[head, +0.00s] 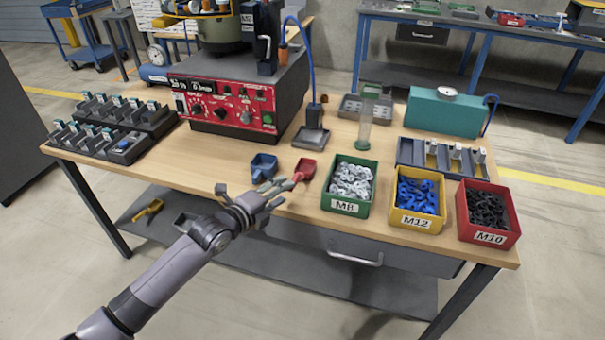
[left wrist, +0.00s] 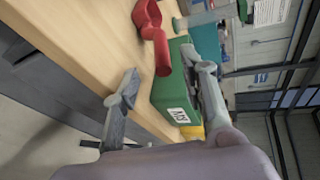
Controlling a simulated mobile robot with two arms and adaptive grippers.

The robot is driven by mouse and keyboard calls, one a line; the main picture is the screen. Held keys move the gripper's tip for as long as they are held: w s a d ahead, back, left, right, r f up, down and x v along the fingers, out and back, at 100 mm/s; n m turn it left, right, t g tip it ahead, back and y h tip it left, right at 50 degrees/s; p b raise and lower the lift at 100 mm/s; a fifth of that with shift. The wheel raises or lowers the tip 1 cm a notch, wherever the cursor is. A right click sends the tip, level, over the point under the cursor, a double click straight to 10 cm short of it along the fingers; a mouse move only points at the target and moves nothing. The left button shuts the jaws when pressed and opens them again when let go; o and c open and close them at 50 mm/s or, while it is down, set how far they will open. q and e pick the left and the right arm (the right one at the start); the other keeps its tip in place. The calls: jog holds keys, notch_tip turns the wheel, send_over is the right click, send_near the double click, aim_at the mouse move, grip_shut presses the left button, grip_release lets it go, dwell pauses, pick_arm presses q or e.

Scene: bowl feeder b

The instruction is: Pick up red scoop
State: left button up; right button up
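The red scoop (head: 306,168) lies on the wooden table, between a blue scoop (head: 263,165) and the green bin (head: 345,207). My left gripper (head: 283,193) is at the table's front edge, just in front of the red scoop's handle end. In the left wrist view the gripper (left wrist: 168,69) is open, its two fingers spread apart with nothing held. The red scoop (left wrist: 152,32) shows there beyond the fingertips, its handle pointing back toward the gap between them. Whether a finger touches the handle I cannot tell. My right gripper is not in view.
The M8 bin of pale parts, the yellow M12 bin (head: 415,222) and the red M10 bin (head: 487,236) line the front right edge. A red-fronted machine (head: 222,112) stands behind the scoops. Bare tabletop (head: 190,165) lies to the left.

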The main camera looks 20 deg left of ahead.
aim_at(299, 176)
pick_arm(q)
jog(key=x, duration=0.4)
jog(key=shift+w+d, duration=0.2)
jog(key=shift+w, duration=0.05)
jog(key=shift+c, duration=0.6)
grip_shut()
jog(key=shift+r, duration=0.1)
